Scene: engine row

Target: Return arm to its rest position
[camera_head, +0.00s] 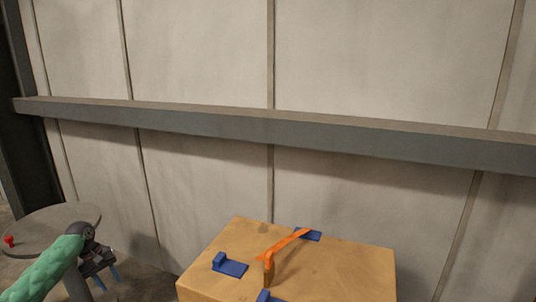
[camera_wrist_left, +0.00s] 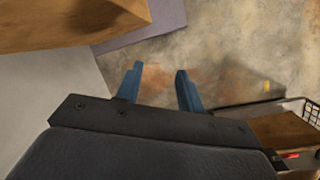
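My left arm (camera_head: 48,270), in a green sleeve, comes in from the lower left in the head view. My left gripper (camera_head: 108,284) has blue fingers that point down, between the round grey table and the wooden block. In the left wrist view the two fingers of this gripper (camera_wrist_left: 158,88) stand apart with nothing between them, over the stained floor (camera_wrist_left: 215,40). My right arm and gripper are not in view.
A wooden block (camera_head: 340,275) carries blue brackets (camera_head: 230,266) and an orange bar (camera_head: 285,243). A round grey table (camera_head: 45,222) with a small red object (camera_head: 9,241) stands at the left. A grey beam (camera_head: 300,131) crosses the panelled wall behind.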

